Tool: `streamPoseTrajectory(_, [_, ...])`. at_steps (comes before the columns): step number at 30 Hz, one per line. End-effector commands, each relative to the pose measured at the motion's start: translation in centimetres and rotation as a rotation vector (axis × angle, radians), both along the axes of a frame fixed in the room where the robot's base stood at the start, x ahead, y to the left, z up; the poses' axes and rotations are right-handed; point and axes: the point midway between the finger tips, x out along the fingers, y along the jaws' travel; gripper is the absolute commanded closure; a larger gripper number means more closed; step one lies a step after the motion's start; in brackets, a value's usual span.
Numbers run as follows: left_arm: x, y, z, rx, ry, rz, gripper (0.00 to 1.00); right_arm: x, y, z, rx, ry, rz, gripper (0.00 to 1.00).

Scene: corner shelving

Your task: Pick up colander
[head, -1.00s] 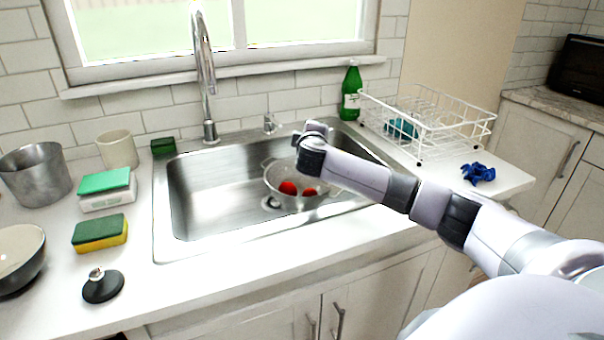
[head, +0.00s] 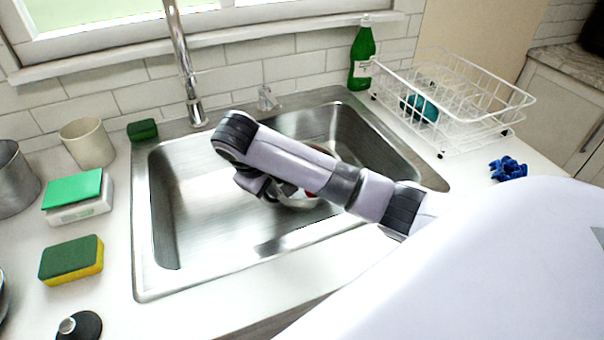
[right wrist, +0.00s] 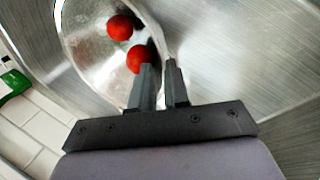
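The metal colander (head: 298,203) is in the sink, mostly hidden behind my right arm in the head view. In the right wrist view the colander (right wrist: 88,45) shows at the upper left with two red round items (right wrist: 120,27) inside. My right gripper (right wrist: 160,70) has its two fingers close together, one on each side of the colander's rim, with the rim in the narrow gap. In the head view the right gripper (head: 270,192) points down at the colander's left side. Whether the colander touches the sink floor is hidden. My left gripper is not in view.
The sink (head: 185,215) has free room at its left. The faucet (head: 183,65) rises behind it. A green bottle (head: 361,58) and a white dish rack (head: 460,110) stand at the right. A sponge (head: 71,260), a scale (head: 78,197) and a cup (head: 87,145) stand at the left.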

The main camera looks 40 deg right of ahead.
Motion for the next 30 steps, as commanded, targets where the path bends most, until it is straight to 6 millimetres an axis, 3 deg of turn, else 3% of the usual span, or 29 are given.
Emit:
streamPoseTrajectory(5, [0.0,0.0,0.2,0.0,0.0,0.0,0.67,-0.7,0.0,-0.5,0.013,0.03,-0.018,0.84])
streamPoseTrajectory(21, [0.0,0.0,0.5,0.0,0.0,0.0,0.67,0.4,-2.3,-6.4,0.012,0.032,-0.02,0.84])
streamPoseTrajectory(29, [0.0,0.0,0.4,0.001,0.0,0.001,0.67,0.5,-2.4,-6.8,0.012,0.03,-0.019,0.84])
streamPoseTrajectory(30, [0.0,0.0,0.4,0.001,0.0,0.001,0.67,0.5,-2.4,-6.7,0.012,0.03,-0.019,0.91])
